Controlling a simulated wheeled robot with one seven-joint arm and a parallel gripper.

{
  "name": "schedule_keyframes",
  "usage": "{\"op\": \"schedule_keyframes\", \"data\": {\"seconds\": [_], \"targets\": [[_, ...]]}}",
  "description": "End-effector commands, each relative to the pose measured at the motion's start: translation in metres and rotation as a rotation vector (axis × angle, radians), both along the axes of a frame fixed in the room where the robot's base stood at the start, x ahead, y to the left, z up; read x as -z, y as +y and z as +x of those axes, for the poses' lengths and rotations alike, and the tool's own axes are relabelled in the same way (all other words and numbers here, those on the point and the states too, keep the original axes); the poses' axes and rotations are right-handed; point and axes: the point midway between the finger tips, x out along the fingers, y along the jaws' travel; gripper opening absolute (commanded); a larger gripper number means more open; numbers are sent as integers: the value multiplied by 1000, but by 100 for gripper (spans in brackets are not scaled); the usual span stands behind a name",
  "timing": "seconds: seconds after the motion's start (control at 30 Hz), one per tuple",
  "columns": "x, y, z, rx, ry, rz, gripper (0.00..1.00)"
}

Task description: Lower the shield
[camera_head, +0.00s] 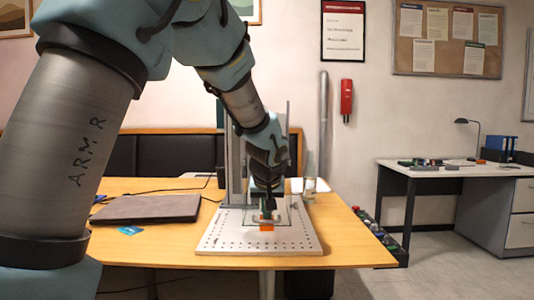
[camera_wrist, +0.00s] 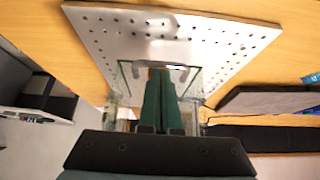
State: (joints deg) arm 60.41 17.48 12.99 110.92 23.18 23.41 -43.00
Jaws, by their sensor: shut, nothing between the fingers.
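The laser marker stands on the wooden table, with a perforated metal base plate (camera_head: 222,238) and an upright column (camera_head: 236,165). The clear shield (camera_head: 287,215) is low over the plate, around a small orange block (camera_head: 266,227). In the wrist view, the shield (camera_wrist: 125,80) shows as a transparent box with glassy edges, and the plate (camera_wrist: 100,30) lies beyond it. My gripper (camera_head: 267,210) points down at the shield. Its green fingers (camera_wrist: 158,85) are together and empty, with the tips overlapping the shield in view. I cannot tell whether they touch it.
A dark flat case (camera_head: 150,208) and a blue card (camera_head: 130,230) lie on the table to the left. A white desk (camera_head: 450,170) stands farther right.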

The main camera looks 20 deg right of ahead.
Motion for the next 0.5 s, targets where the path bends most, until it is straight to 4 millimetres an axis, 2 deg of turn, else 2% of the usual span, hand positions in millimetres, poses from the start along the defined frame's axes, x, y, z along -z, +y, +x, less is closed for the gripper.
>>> {"op": "schedule_keyframes", "data": {"seconds": [0.03, 0.3, 0.5], "targets": [[5, 1, -1, -1, 6, 6, 0], [6, 1, -1, -2, 8, 9, 0], [-14, 0, 5, -3, 5, 7, 0]]}}
